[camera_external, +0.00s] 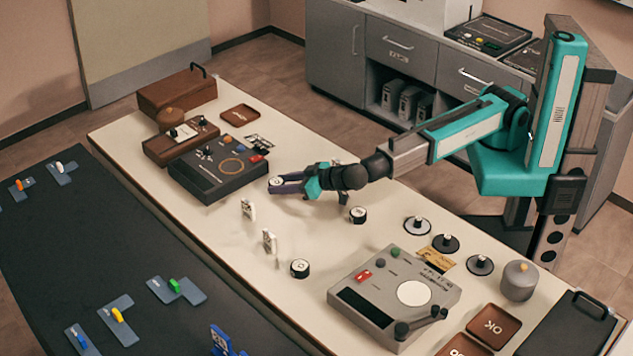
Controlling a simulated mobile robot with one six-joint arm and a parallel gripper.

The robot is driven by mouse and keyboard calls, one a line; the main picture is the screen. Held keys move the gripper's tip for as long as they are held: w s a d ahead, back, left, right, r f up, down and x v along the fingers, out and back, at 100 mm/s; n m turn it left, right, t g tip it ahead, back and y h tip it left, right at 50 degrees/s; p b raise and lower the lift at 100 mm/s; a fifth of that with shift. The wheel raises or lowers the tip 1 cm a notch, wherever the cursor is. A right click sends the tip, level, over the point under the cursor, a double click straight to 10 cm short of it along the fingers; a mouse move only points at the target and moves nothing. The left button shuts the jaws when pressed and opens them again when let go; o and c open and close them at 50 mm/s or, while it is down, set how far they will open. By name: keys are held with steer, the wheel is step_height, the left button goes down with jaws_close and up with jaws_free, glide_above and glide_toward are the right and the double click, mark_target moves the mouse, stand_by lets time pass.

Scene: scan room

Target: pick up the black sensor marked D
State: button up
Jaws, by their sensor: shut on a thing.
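My gripper (287,184) reaches left over the white table, beside the dark grey device. It is shut on a small round sensor with a white top (275,181), whose letter is too small to read. Two similar black sensors with white tops stand on the table: one (358,214) below my wrist, the other (300,268) nearer the front edge. Their marks are also too small to read, so I cannot tell which is D. Whether the held sensor touches the table is unclear.
Two upright white pieces (248,209) (269,241) stand near the front edge. A dark grey device (219,176) lies left of my gripper, a light grey device (375,318) at right. Several dark discs with pegs (445,243) stand right. Brown trays (494,326) lie at the near right.

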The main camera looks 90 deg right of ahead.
mark_target(333, 161)
steer(key=shift+r, duration=1.35)
steer(key=shift+s+d+r+b, duration=0.1)
steer(key=shift+s+r+b, duration=0.1)
steer(key=shift+s+b, duration=0.1)
steer(key=s+d, duration=0.1)
steer(key=s, duration=0.2)
steer(key=s+d+b, duration=0.1)
steer(key=s, duration=0.2)
steer(key=s+d, duration=0.1)
steer(key=s, duration=0.2)
steer(key=shift+s+d+r, duration=0.3)
steer(key=shift+d+r, duration=0.1)
steer(key=shift+s+f+b, duration=0.1)
steer(key=shift+b, duration=0.65)
steer(key=s+b, duration=0.1)
steer(key=b, duration=0.1)
steer(key=s+b, duration=0.1)
steer(key=b, duration=0.1)
steer(key=shift+d, duration=0.35)
steer(key=shift+s+b, duration=0.15)
steer(key=shift+b, duration=0.75)
steer(key=b, duration=0.3)
steer(key=s+b, duration=0.1)
steer(key=b, duration=0.2)
steer(key=shift+s+d, duration=0.1)
steer(key=shift+d, duration=0.15)
steer(key=shift+s+d+r+b, duration=0.3)
steer(key=shift+s+b, duration=0.2)
steer(key=shift+b, duration=1.1)
